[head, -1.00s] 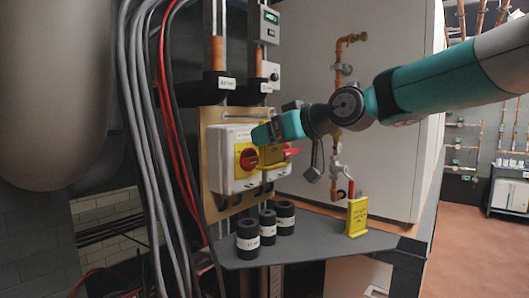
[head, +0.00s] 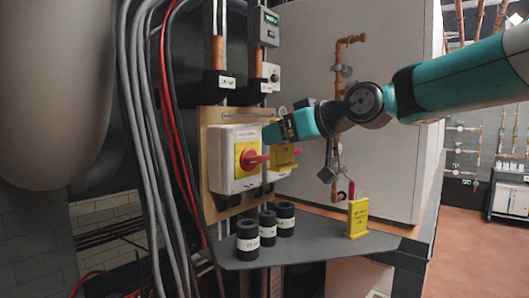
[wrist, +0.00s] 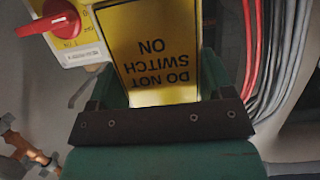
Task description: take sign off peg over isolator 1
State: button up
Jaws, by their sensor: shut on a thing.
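My gripper (head: 275,134) is shut on a yellow sign (head: 284,157) in front of the isolators. In the wrist view, the sign (wrist: 160,50) reads "DO NOT SWITCH ON", upside down, between the fingers of my gripper (wrist: 160,88). A white isolator box (head: 223,160) with a red handle (head: 252,160) on a yellow plate is just left of the sign. Part of a red handle also shows in the wrist view (wrist: 55,18). A second red handle shows partly behind the sign. I cannot make out the peg or whether the sign still touches it.
Grey and red cables (head: 140,120) hang at left. A large white cabinet (head: 385,100) stands behind my arm.

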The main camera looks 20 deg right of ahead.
jog(key=shift+s+d+b, duration=0.35)
jog(key=shift+s+d, duration=0.15)
jog(key=shift+s, duration=0.2)
jog(key=shift+s+d+b, duration=0.3)
jog(key=shift+s+d, duration=0.15)
jog(key=shift+s, duration=0.2)
